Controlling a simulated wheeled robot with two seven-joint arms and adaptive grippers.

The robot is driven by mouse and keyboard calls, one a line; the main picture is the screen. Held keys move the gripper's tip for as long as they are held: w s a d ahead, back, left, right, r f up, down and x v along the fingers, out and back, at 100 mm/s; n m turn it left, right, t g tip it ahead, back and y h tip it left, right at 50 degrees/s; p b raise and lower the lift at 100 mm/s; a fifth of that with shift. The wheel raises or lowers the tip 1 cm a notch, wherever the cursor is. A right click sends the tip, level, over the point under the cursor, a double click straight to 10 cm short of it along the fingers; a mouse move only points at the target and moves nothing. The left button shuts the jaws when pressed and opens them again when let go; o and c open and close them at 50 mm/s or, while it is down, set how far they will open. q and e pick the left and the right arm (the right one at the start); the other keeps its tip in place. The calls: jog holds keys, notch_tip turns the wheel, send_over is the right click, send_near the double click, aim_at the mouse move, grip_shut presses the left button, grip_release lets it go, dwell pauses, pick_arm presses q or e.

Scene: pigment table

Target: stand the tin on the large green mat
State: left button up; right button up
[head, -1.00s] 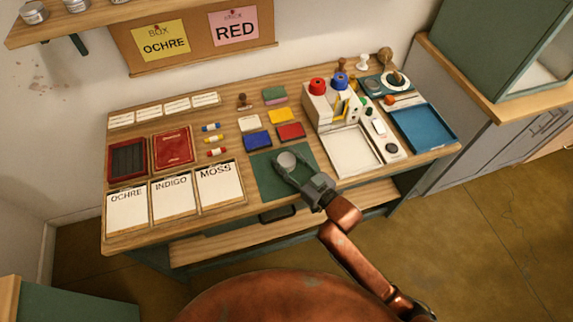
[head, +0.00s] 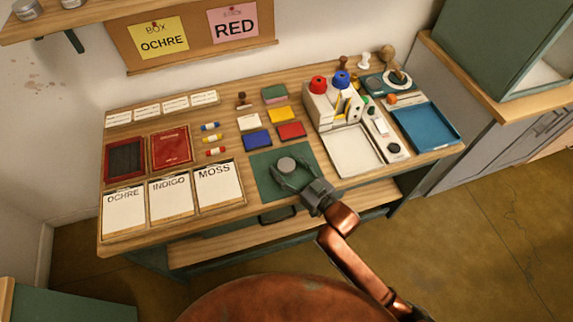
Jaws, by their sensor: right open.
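The tin (head: 286,164) is a small round grey one with a pale lid. It is on the large green mat (head: 268,184) at the front middle of the table, and it looks upright. My right gripper (head: 287,178) is open, with its two fingers spread at the near side of the tin. Whether the fingers touch the tin cannot be told. The gripper's body and wrist cover the mat's near right corner. My left gripper is not in view.
A white tray (head: 353,152) lies right of the mat, with a blue tray (head: 427,127) beyond. A white holder (head: 320,108) with red and blue tops stands behind.

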jog(key=shift+r, duration=0.15)
pick_arm(q)
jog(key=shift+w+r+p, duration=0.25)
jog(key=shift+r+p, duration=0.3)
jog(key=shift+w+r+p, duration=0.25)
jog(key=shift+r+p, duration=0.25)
jog(key=shift+p, duration=0.05)
pick_arm(e)
jog(key=v, duration=1.2)
jog(key=shift+c, duration=0.4)
dwell(0.3)
